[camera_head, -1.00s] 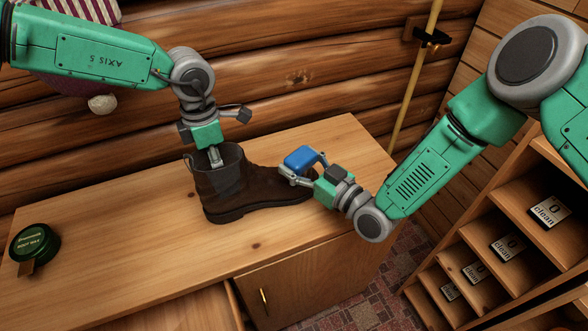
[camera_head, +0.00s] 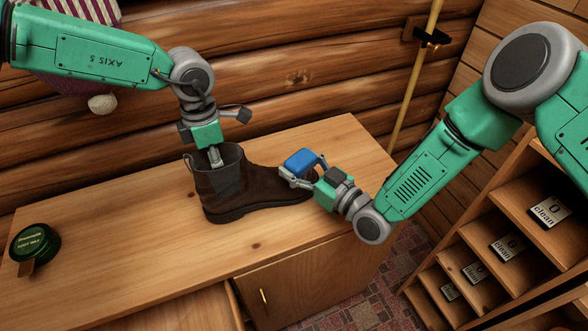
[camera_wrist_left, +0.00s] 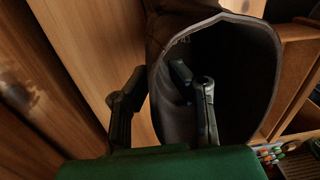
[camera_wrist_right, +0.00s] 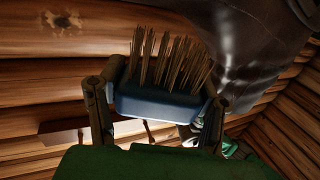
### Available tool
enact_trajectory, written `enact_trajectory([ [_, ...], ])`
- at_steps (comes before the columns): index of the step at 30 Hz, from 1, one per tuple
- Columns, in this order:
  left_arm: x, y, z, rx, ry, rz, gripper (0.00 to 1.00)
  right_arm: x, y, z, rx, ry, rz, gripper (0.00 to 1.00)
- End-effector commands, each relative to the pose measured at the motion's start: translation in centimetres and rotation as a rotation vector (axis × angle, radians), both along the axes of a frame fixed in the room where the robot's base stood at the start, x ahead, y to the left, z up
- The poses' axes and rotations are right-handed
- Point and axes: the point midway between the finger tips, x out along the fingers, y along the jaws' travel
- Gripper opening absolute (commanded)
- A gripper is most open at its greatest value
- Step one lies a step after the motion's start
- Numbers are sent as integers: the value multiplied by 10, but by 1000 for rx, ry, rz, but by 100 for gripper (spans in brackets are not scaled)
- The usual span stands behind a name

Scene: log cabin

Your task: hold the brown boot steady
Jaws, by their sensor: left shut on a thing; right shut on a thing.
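The brown boot (camera_head: 250,192) stands upright on the wooden bench top, its toe to the right. My left gripper (camera_head: 215,158) reaches down at the boot's shaft from above and is shut on its wall. In the left wrist view one finger is inside the boot's opening (camera_wrist_left: 235,75) and the other is outside. My right gripper (camera_head: 302,178) is shut on a blue brush (camera_head: 300,160) at the boot's toe. In the right wrist view the brush (camera_wrist_right: 155,104) has its brown bristles upward, close to the dark boot (camera_wrist_right: 255,40). Whether the bristles touch the leather is unclear.
A round green tin of boot wax (camera_head: 35,243) sits at the left of the bench top (camera_head: 140,240). A shelf rack (camera_head: 500,225) with "clean" labels stands at the right. The log wall (camera_head: 300,70) runs behind, and a drawer below is partly open.

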Motion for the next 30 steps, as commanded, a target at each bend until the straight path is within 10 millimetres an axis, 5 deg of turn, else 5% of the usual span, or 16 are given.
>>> enact_trajectory([
  [30,0,-3,1,-4,-1,-3,0,56,26,2,-1,4,2,14],
])
